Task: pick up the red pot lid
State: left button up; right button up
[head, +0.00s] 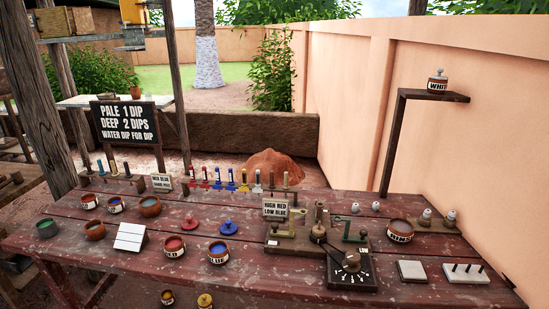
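The red pot lid (184,226) is a small, round, dark red lid with a knob. It lies on the red-brown wooden table (130,268), just behind the open pot with red contents (174,246). A similar blue lid (228,227) lies to its right, behind the open pot with blue contents (219,251). Nothing covers the red lid. Neither of my grippers is in view.
A white sloped block (130,237) stands left of the red lid. Several bowls stand further left. Colored sticks (231,180) stand upright behind. A lever-and-dial device (347,262) and sign (275,209) are to the right. A peach wall (440,140) borders the right.

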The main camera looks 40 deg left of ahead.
aim_at(190, 223)
jog(key=u, duration=1.8)
jog(key=i+z, duration=0.1)
jog(key=i, duration=0.1)
